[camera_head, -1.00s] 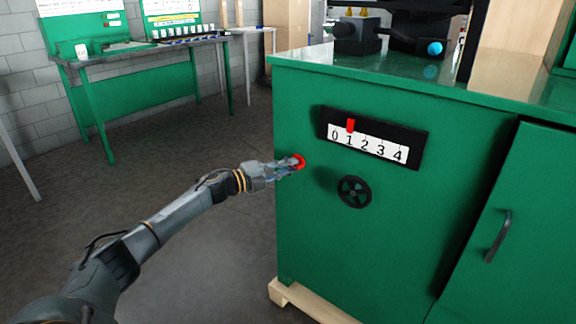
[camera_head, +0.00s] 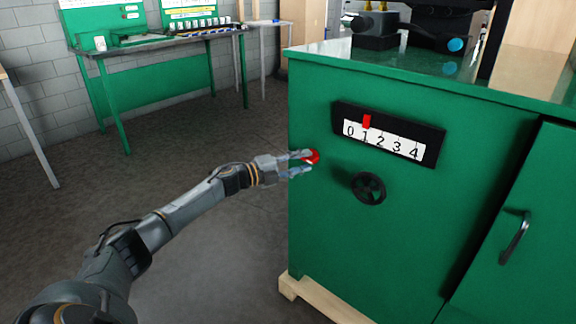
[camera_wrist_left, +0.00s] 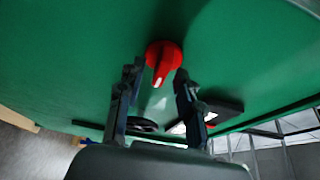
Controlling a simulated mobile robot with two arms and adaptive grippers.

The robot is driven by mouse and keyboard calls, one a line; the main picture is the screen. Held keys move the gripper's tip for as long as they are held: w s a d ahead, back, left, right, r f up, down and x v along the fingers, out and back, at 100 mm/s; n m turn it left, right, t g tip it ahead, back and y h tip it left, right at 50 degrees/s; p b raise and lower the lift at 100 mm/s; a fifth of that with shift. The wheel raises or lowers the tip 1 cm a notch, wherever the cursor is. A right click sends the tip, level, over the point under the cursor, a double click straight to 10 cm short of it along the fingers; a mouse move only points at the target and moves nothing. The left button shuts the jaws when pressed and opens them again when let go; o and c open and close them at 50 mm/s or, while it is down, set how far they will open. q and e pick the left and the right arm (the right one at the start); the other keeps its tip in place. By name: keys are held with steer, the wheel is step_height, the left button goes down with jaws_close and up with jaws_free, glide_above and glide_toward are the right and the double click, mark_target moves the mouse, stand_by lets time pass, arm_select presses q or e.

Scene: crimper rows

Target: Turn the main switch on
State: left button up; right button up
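The main switch is a red rotary knob (camera_head: 312,156) with a white pointer line, on the green cabinet's front near its left edge. In the left wrist view the knob (camera_wrist_left: 164,58) sits just beyond and between the fingertips. My left gripper (camera_head: 302,162) is at the knob, its fingers apart on either side. In the wrist view the open left gripper (camera_wrist_left: 155,78) shows a clear gap between its fingers, and I cannot tell whether either touches the knob. My right gripper is not in view.
The green cabinet (camera_head: 330,225) carries a black 0–4 scale (camera_head: 390,134) with a red marker near 1, a black handwheel (camera_head: 368,188) and a door handle (camera_head: 515,237). A green workbench (camera_head: 160,85) stands at the back left. The floor between is clear.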

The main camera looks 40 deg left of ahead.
arm_select(q)
steer(key=v, duration=1.1)
steer(key=shift+s, duration=0.25)
steer(key=shift+a, duration=0.15)
